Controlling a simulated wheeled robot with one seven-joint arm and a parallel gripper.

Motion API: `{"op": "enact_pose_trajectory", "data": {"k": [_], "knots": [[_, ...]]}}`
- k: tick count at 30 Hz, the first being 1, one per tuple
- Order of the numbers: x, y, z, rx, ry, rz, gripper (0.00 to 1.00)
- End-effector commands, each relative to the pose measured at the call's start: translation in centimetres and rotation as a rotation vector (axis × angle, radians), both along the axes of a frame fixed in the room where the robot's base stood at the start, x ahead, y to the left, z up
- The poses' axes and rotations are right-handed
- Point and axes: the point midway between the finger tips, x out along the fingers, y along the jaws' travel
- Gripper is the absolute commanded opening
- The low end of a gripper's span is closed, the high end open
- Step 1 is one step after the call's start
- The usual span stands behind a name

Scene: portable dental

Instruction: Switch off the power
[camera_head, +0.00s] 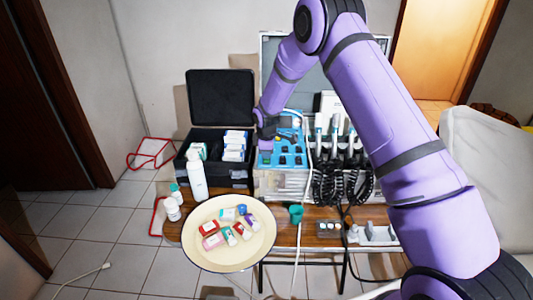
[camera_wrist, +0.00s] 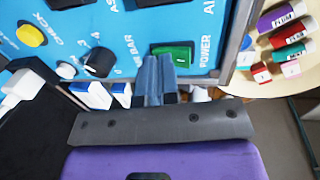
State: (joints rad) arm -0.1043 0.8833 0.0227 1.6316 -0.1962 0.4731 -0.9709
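The dental unit's blue control panel (camera_head: 291,159) sits in an open case on the table. In the wrist view the panel (camera_wrist: 135,25) fills the top. A green rocker switch (camera_wrist: 178,52) labelled POWER is near its edge. My gripper (camera_wrist: 158,62) is shut and empty, with its two fingers side by side. The fingertips overlap the lower left part of the switch in this view; I cannot tell whether they touch it. In the head view my gripper (camera_head: 264,146) is over the panel's left side.
A black knob (camera_wrist: 98,61) and a yellow button (camera_wrist: 31,35) are beside the switch. An open black box (camera_head: 221,105) with small cartons stands left of the unit. A white bottle (camera_head: 196,178) and a round tray (camera_head: 228,256) are in front. Coiled hoses (camera_head: 343,182) hang at the right.

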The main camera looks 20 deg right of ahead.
Motion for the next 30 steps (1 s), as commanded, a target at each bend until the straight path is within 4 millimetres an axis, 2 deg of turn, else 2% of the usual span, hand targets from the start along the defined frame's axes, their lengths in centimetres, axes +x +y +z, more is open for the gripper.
{"op": "enact_pose_trajectory", "data": {"k": [20,30], "knots": [[-2.0,0.5,-0.5,-0.002,0.015,0.001,0.00],[-1.9,0.5,-0.3,-0.002,0.012,0.001,0.00]]}}
